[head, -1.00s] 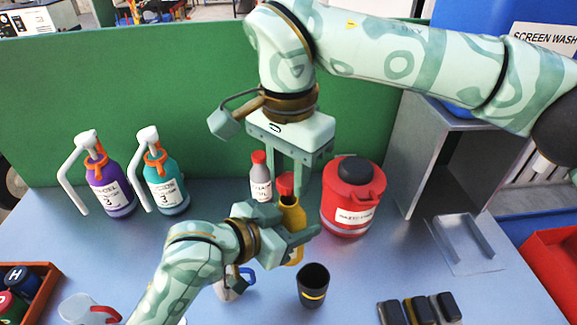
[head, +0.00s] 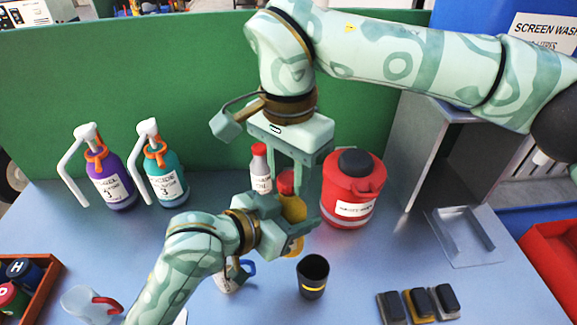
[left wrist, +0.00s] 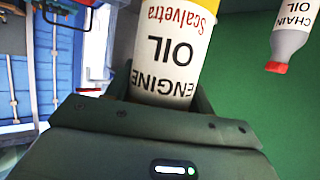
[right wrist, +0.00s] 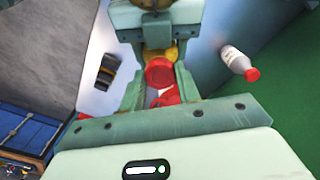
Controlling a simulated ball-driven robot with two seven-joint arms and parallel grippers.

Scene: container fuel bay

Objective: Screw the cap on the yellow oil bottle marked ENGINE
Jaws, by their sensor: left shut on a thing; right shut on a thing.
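The yellow oil bottle (head: 295,210) stands upright over the bench in the head view. My left gripper (head: 284,228) is shut around its body. Its white label (left wrist: 172,55), reading ENGINE OIL, shows upside down in the left wrist view. The red cap (head: 287,182) is at the top of the bottle. My right gripper (head: 288,187) points down from above, shut on the cap with a finger on each side. The right wrist view shows the cap (right wrist: 159,71) between these fingers. I cannot tell how far it is threaded on.
A grey chain oil bottle (head: 261,170) with a red cap stands just behind. A red canister (head: 350,200) stands close on the right, a black cup (head: 312,279) in front. Purple (head: 112,185) and teal (head: 165,180) pump bottles stand left. Bench between them and my left arm is clear.

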